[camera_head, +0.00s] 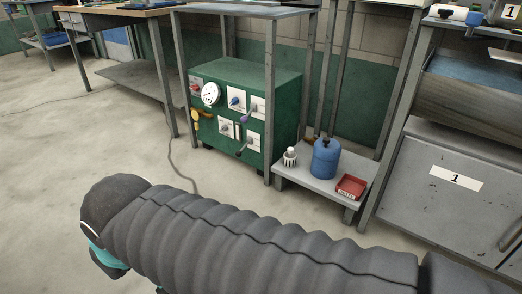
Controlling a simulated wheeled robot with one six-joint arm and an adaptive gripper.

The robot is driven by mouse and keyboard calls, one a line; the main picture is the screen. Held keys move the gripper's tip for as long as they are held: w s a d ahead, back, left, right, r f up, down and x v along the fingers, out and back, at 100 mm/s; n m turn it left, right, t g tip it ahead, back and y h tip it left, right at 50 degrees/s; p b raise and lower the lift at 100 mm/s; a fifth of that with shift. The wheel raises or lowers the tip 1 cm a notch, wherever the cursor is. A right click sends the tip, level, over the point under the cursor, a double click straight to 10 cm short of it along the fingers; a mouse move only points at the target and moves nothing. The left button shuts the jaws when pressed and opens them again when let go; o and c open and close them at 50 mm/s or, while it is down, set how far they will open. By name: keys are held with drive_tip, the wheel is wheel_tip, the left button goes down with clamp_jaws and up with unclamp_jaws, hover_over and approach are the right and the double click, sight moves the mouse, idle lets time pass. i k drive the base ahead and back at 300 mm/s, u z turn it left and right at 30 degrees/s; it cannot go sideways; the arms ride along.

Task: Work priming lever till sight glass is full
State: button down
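A green machine cabinet (270,110) stands on the floor under a metal-framed table, its panel facing front left. The panel carries a round white gauge (210,94), a blue knob (235,101), a red knob (195,88) and several light plates. A thin lever with a dark end (239,153) slants down at the lower middle. A purple knob (244,119) and a yellow handle (196,118) also show. I cannot tell which part is the priming lever. A narrow upright slot (236,130) may be the sight glass; its level is too small to read. My gripper is out of view.
A low grey stand (318,183) right of the cabinet holds a blue canister (325,158), a white bottle (290,157) and a red tray (351,187). A grey cabinet (440,190) marked 1 stands at right. A cable (175,160) lies on the floor. My dark-sleeved arm crosses the foreground.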

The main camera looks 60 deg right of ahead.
sight(238, 153)
drive_tip(key=z, duration=1)
drive_tip(key=i, duration=0.95)
drive_tip(key=z, duration=1.05)
